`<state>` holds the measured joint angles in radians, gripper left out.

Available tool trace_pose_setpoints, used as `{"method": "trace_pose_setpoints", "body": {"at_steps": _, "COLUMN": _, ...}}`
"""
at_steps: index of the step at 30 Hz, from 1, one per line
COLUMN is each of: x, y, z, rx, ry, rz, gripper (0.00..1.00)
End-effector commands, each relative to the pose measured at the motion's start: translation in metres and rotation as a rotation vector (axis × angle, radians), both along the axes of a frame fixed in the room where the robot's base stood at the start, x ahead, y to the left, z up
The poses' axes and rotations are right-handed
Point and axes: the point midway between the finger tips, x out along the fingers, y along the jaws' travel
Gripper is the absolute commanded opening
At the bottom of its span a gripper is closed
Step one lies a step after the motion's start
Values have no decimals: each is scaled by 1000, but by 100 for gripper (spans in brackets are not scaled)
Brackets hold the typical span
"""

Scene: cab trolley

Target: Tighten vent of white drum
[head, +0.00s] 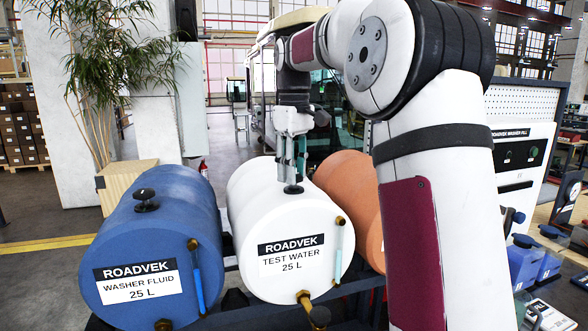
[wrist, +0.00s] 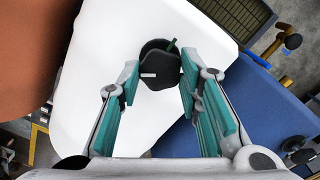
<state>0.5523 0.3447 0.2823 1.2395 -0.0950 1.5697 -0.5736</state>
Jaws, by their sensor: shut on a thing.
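The white drum (head: 290,235) lies on its side in the middle, labelled ROADVEK TEST WATER 25 L. Its black vent knob (head: 293,189) is on the top; in the wrist view the vent knob (wrist: 160,68) shows a white mark and a small green pointer. My gripper (head: 292,172) points straight down over the vent. In the wrist view my gripper (wrist: 158,80) has its teal-padded fingers on either side of the knob, shut on it. The exact contact at the fingertips is partly hard to see.
A blue drum (head: 155,245) labelled WASHER FLUID with its own black vent (head: 146,199) lies to the left. An orange drum (head: 350,190) lies to the right, partly behind my arm. The white drum has a sight tube (head: 339,248) and a brass tap (head: 305,298) on its front.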

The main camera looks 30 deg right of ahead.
Motion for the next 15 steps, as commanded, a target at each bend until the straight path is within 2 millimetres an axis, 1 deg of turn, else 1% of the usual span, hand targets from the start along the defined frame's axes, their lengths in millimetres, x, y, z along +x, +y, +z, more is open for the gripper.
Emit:
{"method": "trace_pose_setpoints", "body": {"at_steps": 8, "x": 1, "y": 1, "z": 0, "rx": 2, "ry": 0, "rz": -112, "gripper": 4}}
{"method": "trace_pose_setpoints", "body": {"at_steps": 15, "x": 1, "y": 1, "z": 0, "rx": 0, "ry": 0, "rz": -315, "gripper": 4}}
